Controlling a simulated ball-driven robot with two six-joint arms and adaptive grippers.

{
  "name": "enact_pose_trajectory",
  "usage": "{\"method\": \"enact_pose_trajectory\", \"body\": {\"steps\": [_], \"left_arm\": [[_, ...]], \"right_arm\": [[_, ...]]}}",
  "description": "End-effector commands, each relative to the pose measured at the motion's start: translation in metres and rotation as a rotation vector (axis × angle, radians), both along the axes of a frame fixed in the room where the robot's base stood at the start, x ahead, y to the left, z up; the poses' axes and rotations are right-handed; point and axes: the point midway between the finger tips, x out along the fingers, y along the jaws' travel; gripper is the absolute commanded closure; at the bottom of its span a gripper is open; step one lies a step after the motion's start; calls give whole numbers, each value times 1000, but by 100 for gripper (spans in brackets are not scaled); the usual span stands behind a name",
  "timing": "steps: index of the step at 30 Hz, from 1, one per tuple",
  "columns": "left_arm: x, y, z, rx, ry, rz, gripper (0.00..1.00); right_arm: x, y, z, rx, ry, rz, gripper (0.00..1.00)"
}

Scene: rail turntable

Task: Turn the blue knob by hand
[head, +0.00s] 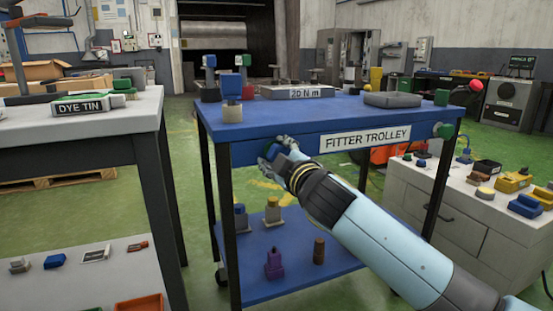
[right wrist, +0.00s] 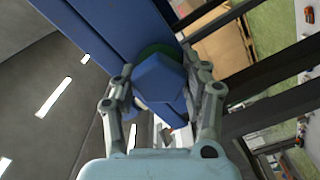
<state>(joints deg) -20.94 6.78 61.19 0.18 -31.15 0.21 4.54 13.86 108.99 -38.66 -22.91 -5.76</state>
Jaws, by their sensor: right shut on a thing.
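The blue knob (right wrist: 160,80) sits in front of a dark green round base (right wrist: 155,50) on the blue edge of the trolley, as the right wrist view shows. My right gripper (right wrist: 162,100) has a finger on each side of the knob and is shut on it. In the head view my right gripper (head: 278,153) is at the left part of the trolley's front edge, below the tabletop, and hides most of the knob. My left gripper is not in view.
The blue fitter trolley (head: 300,116) carries a blue-topped post (head: 232,92), a "20 N m" block (head: 300,92) and a grey block (head: 393,100). A green knob (head: 443,130) is at its right front. A white-topped table (head: 130,112) stands left, a grey cabinet (head: 455,225) right.

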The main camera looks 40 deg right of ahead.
Motion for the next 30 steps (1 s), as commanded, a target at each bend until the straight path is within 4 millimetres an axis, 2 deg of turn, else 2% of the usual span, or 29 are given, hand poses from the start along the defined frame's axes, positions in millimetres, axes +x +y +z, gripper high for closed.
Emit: {"method": "enact_pose_trajectory", "body": {"steps": [9, 22, 23, 27, 30], "left_arm": [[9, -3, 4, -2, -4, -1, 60], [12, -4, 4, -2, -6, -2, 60], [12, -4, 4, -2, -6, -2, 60], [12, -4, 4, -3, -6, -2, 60], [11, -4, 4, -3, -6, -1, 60]], "right_arm": [[0, -1, 0, 83, -18, -2, 85], [0, -1, 0, 91, -20, -2, 85], [0, -1, 0, 91, -20, -2, 52], [0, -1, 0, 91, -20, -2, 34], [0, -1, 0, 91, -21, -2, 34]]}}
